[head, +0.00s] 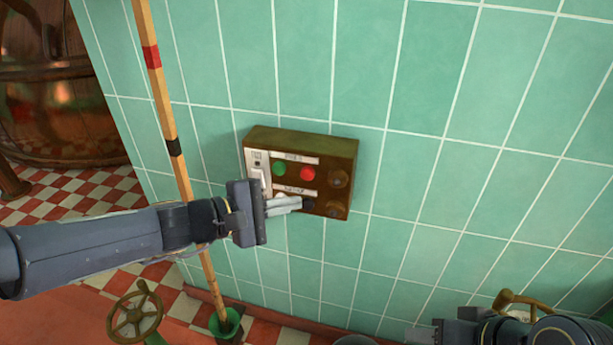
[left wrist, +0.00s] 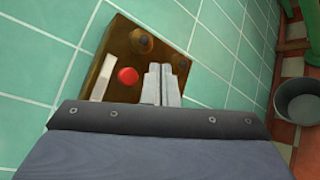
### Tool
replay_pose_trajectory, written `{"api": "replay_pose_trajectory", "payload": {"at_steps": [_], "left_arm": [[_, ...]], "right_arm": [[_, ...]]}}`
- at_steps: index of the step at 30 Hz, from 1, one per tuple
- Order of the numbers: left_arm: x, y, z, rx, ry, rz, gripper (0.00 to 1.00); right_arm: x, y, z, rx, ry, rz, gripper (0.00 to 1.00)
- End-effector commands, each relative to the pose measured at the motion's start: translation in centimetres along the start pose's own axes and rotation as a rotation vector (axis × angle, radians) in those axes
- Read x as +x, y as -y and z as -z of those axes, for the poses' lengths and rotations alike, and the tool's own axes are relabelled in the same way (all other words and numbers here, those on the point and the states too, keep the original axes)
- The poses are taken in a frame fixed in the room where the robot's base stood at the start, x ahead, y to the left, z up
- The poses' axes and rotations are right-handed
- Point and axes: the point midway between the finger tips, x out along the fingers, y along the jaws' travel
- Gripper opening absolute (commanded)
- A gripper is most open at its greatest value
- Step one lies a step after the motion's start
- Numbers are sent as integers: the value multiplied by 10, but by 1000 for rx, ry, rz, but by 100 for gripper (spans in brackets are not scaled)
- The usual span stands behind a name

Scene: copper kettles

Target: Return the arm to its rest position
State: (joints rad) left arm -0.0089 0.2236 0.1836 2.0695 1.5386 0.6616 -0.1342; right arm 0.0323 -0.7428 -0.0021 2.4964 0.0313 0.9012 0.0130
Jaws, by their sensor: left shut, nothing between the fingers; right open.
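My left gripper (head: 300,204) reaches in from the left in the head view. Its fingers are shut and empty, in front of the lower part of a brown control box (head: 345,150) on the tiled wall. In the left wrist view the shut fingers (left wrist: 161,72) overlap the box (left wrist: 123,30), beside its red button (left wrist: 128,76). I cannot tell whether the fingertips touch the box. The box also has a green button (head: 279,168), a red button (head: 307,173) and round dark knobs. My right gripper (head: 440,325) is at the lower right of the head view, partly cut off by the frame edge.
A wooden pole (head: 160,95) with red and black bands stands behind my left arm in a green holder (head: 228,325). A green handwheel (head: 135,312) is below the arm. A copper vessel (head: 60,120) stands at far left. A grey bucket (left wrist: 296,100) is on the floor.

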Motion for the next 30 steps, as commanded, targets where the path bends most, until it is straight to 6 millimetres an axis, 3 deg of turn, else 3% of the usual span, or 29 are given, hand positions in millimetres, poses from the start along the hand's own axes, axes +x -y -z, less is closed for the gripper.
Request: {"api": "replay_pose_trajectory", "payload": {"at_steps": [17, 20, 22, 26, 30], "left_arm": [[-6, 1, -4, 34, -1, 10, 0], [-29, 9, -16, 151, -7, 56, 0], [-54, 22, -27, 284, -19, 118, 0], [-110, 64, -41, 552, -72, 288, 0], [-157, 104, -40, 749, -142, 461, 0]], "right_arm": [[0, 0, 0, 0, 0, 0, 44], [0, 0, 0, 0, 0, 0, 44], [0, 0, 0, 0, 0, 0, 44], [0, 0, 0, 0, 0, 0, 44], [0, 0, 0, 0, 0, 0, 44]]}}
